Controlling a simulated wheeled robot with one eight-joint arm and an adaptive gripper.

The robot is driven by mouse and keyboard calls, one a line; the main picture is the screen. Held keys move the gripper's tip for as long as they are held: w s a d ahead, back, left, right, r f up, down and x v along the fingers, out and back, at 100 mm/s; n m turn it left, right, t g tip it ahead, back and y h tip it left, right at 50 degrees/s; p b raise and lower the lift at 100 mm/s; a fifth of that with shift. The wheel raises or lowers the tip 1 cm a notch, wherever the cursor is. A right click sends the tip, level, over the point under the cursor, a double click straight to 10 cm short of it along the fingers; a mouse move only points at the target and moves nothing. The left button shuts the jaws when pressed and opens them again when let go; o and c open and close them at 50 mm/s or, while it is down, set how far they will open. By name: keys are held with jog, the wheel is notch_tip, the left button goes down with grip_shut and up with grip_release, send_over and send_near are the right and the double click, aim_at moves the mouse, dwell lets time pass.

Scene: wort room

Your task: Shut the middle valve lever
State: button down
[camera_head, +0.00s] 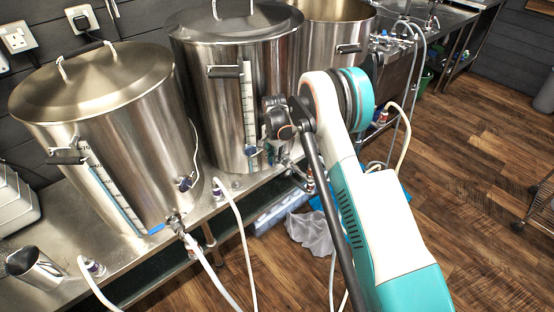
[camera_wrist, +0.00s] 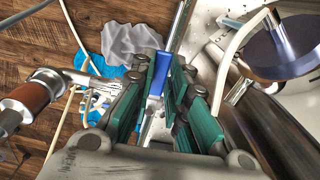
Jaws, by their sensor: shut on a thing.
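The blue valve lever (camera_wrist: 161,77) shows in the wrist view between the teal finger pads of my gripper (camera_wrist: 157,84). My gripper is shut on it. In the head view my arm reaches to the middle steel kettle (camera_head: 215,110), and the arm hides the fingers and the middle valve lever there. How far the lever is turned cannot be told.
A left kettle (camera_head: 105,130) has its own valve (camera_head: 177,222) with a white hose (camera_head: 208,270). A third kettle (camera_head: 325,28) stands behind. The kettles stand on a steel bench (camera_head: 80,240). A crumpled grey bag (camera_head: 312,232) lies below.

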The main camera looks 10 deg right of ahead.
jog(key=shift+w+a+m, duration=0.15)
jog(key=shift+w+m, duration=0.05)
jog(key=shift+m, duration=0.2)
jog(key=c, duration=1.6)
grip_release()
jog(key=shift+o, duration=0.2)
jog(key=shift+r, duration=0.1)
notch_tip(320, 180, up, 12)
